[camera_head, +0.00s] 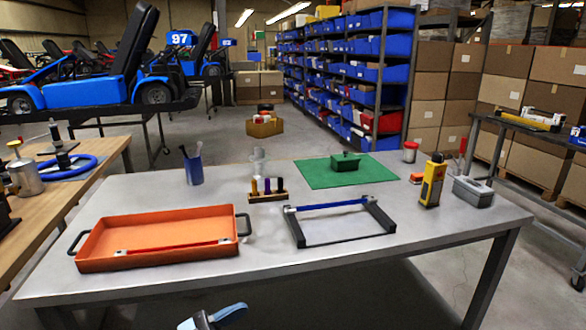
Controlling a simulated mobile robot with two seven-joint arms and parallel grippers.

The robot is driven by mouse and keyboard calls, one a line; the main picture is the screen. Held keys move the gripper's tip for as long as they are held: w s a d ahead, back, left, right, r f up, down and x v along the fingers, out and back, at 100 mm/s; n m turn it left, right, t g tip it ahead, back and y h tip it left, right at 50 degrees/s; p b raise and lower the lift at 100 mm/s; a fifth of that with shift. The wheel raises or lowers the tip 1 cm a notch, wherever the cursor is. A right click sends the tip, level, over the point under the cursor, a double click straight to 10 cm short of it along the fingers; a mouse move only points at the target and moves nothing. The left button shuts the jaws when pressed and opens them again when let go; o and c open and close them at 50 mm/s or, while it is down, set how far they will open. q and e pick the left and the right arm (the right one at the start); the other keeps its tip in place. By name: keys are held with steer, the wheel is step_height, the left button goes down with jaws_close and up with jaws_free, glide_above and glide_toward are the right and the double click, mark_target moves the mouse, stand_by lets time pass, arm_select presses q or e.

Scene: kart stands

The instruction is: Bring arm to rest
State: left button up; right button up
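A small light-blue and dark shape (212,318) is cut off by the bottom edge, left of the middle. The grey work table (330,250) stands in front of me. On it, an orange tray (160,226) with dark handles sits at the left. A dark frame with a blue bar (335,205) lies at the centre right.
A blue cup (193,170), a wooden rack (268,196), a yellow device (432,182) and a grey box (472,191) stand on the table. A wooden bench (45,205) is at the left. Bare tabletop lies along the front.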

arm_select(q)
steer(key=s+a+f+n+t+y, duration=0.1)
steer(key=s+a+f+n+y, duration=0.2)
steer(key=s+f+n+y, duration=0.25)
steer(key=s+a+f+n+t+y, duration=0.25)
steer(key=f+n+y, duration=0.3)
steer(key=f, duration=0.35)
steer(key=s+a+f+n+t+y, duration=0.1)
steer(key=s+a+f+n+y, duration=0.25)
steer(key=f+y, duration=0.3)
step_height(320, 180, up, 16)
steer(key=s+a+g+p, duration=0.1)
steer(key=s+a+p, duration=0.1)
steer(key=p, duration=2.6)
steer(key=shift+s+y, duration=0.4)
steer(key=shift+y, duration=0.05)
arm_select(e)
step_height(320, 180, up, 17)
steer(key=s+d+h, duration=0.1)
steer(key=d, duration=0.1)
steer(key=shift+s+d+g, duration=0.2)
steer(key=shift+s+g, duration=0.15)
steer(key=shift+g, duration=0.05)
